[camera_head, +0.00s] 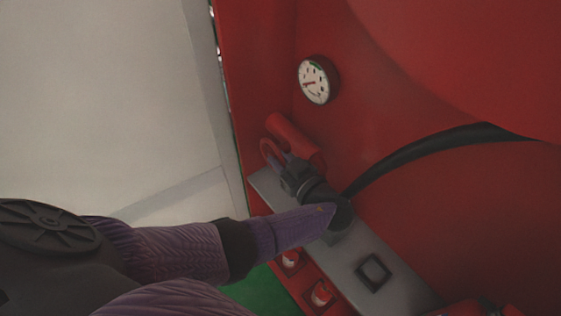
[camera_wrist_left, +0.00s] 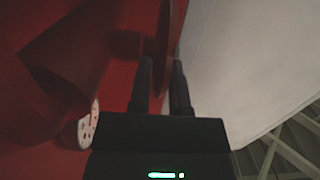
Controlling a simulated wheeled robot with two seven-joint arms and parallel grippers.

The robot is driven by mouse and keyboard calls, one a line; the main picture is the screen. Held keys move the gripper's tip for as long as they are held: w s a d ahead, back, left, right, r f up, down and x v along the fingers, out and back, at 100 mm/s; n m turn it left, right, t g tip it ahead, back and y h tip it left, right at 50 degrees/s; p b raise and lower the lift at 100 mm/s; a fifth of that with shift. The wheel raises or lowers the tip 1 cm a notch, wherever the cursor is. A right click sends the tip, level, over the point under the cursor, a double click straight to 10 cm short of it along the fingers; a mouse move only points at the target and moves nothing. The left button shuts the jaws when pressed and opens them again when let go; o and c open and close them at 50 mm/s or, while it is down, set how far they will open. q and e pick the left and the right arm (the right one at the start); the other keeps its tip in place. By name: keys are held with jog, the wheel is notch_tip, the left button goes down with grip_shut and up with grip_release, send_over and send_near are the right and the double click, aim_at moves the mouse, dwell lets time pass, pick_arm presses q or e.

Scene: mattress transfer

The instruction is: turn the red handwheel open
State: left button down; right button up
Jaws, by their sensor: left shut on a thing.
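In the left wrist view the two dark fingers (camera_wrist_left: 161,72) stand on either side of the red rim (camera_wrist_left: 164,38), seen nearly edge-on. My right gripper is in neither view.
A round white gauge (camera_head: 314,80) sits above the wheel. A black curved band (camera_head: 430,148) crosses the red body. A grey ledge (camera_head: 395,285) with a square fitting lies below, beside small red-and-white parts (camera_head: 320,292). A pale wall (camera_head: 100,90) fills the left.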

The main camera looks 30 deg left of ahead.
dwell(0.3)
pick_arm(q)
jog(key=c, duration=0.6)
grip_release()
jog(key=shift+o, duration=0.2)
notch_tip(320, 180, up, 10)
jog(key=p, duration=0.4)
jog(key=shift+f, duration=0.1)
